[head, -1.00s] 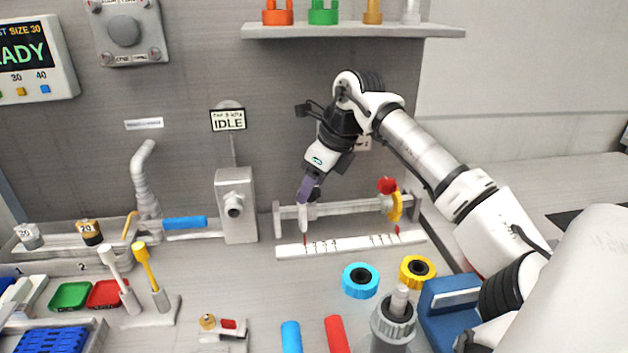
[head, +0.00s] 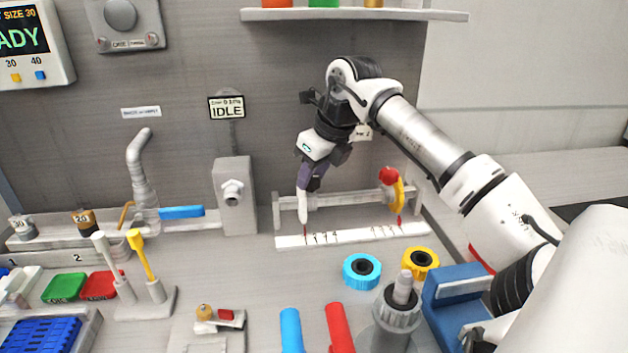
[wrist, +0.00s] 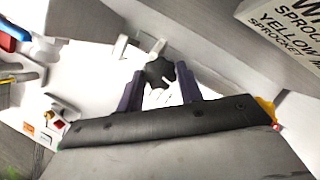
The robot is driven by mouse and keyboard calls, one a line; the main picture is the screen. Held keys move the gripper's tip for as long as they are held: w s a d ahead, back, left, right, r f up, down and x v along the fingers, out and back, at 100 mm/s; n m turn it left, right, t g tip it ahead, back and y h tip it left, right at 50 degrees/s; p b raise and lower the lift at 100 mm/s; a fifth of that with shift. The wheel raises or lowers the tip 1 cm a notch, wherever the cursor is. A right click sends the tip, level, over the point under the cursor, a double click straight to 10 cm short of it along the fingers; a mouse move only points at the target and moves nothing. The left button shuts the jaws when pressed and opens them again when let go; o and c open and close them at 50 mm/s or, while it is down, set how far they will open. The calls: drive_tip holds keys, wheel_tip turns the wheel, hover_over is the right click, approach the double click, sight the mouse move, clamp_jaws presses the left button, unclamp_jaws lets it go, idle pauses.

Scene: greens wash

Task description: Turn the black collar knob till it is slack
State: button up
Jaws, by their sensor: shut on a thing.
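The black collar knob (wrist: 160,73) is a lobed knob seen between my two purple fingertips in the wrist view. My gripper (wrist: 161,82) is shut on it, with one finger on each side. In the head view my gripper (head: 307,187) points down at the left part of a horizontal rail (head: 350,199), and it hides the knob there. A white pointer (head: 302,208) hangs just below the fingers, above a white scale strip (head: 350,236) with red and dark marks. Whether the collar is tight or slack cannot be seen.
A red and yellow fitting (head: 390,178) sits at the rail's right end. A grey box (head: 234,195) stands left of the rail. Blue (head: 362,271) and yellow (head: 420,262) rings lie in front, near a grey post (head: 398,318). A shelf (head: 350,14) runs above.

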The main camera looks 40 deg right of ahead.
drive_tip(key=shift+m+h+b, duration=0.3)
drive_tip(key=shift+m+b, duration=0.15)
drive_tip(key=shift+m, duration=0.55)
drive_tip(key=o, duration=1)
drive_tip(key=p+v, duration=0.6)
drive_tip(key=v, duration=0.6)
drive_tip(key=shift+s+a+p, duration=0.1)
drive_tip(key=shift+p, duration=0.3)
